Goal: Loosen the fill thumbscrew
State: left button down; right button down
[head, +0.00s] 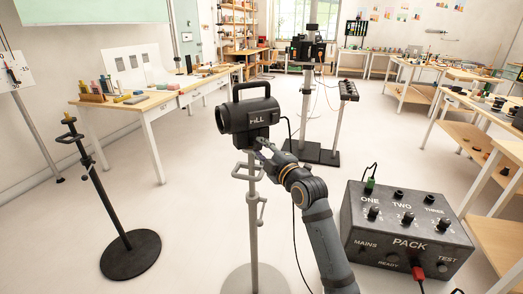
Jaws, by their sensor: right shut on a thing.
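The black fill lamp (248,116), lettered "FILL", sits on top of a grey stand (254,222) in the middle of the head view. It has a carrying handle on top and a short mount beneath. My right gripper (263,152) reaches in from the lower right to this mount. Its fingers are shut on the fill thumbscrew, just under the lamp's body. The fingers hide most of the screw, so its turn cannot be seen. The lamp looks upright on its stand. My left gripper is not in view.
A grey power pack (407,232) with knobs and a red plug stands at the lower right. A black-based stand (128,252) is at the left. Dark cables hang near the lamp stand. Tables with props line both sides, with open floor between.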

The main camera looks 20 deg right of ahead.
jog(key=c, duration=1)
grip_release()
jog(key=shift+s+d, duration=0.1)
jog(key=shift+s, duration=0.1)
jog(key=s+d, duration=0.2)
jog(key=s, duration=0.9)
jog(key=shift+s, duration=0.25)
jog(key=shift+d+f, duration=0.15)
